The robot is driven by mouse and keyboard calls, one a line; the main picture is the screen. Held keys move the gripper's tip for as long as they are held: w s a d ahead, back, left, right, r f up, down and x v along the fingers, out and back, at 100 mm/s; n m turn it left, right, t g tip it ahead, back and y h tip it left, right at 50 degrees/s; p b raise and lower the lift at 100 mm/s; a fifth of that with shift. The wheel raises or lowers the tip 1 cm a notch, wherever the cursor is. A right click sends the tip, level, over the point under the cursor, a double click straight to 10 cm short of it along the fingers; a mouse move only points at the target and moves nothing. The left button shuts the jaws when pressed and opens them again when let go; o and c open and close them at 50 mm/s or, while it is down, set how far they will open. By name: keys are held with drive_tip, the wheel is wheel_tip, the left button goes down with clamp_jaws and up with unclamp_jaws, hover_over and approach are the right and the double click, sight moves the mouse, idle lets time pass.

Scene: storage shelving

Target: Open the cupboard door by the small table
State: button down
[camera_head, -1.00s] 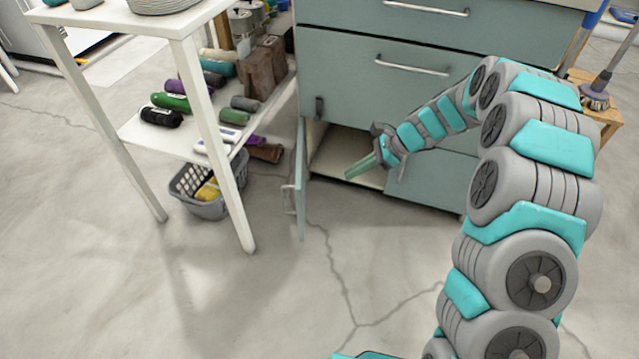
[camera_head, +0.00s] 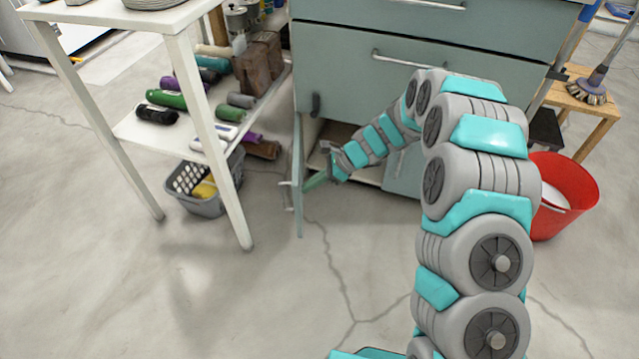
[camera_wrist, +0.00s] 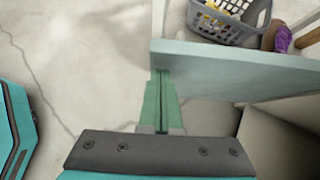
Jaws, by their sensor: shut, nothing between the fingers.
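The cupboard door (camera_head: 298,178) by the small table stands swung out from the pale green cabinet, seen nearly edge-on in the head view. Its handle (camera_head: 288,197) is on the side facing the table. In the wrist view the door (camera_wrist: 225,68) crosses the upper right. My gripper (camera_head: 312,182) is at the inner side of the door, close to its free edge. In the wrist view the shut, empty fingers (camera_wrist: 161,95) reach to the door's edge; I cannot tell whether they touch it. The small white table (camera_head: 190,90) stands left of the door.
A grey basket (camera_head: 205,203) sits under the table, near the door's outer side. The table's front leg (camera_head: 225,185) stands close to the door's swing. A red bucket (camera_head: 570,190) and wooden stool (camera_head: 590,105) are right. The floor in front is clear.

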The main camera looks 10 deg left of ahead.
drive_tip(key=shift+a, duration=0.1)
drive_tip(key=s+a+m+t, duration=0.1)
drive_tip(key=a+m+t, duration=0.1)
drive_tip(key=a, duration=0.4)
drive_tip(key=s+a+m+t+b, duration=0.1)
drive_tip(key=a+m+t, duration=0.1)
drive_tip(key=a, duration=0.5)
drive_tip(key=shift+s+a+m, duration=0.2)
drive_tip(key=shift+s+m, duration=0.05)
drive_tip(key=shift+m, duration=0.35)
drive_tip(key=shift+d, duration=0.15)
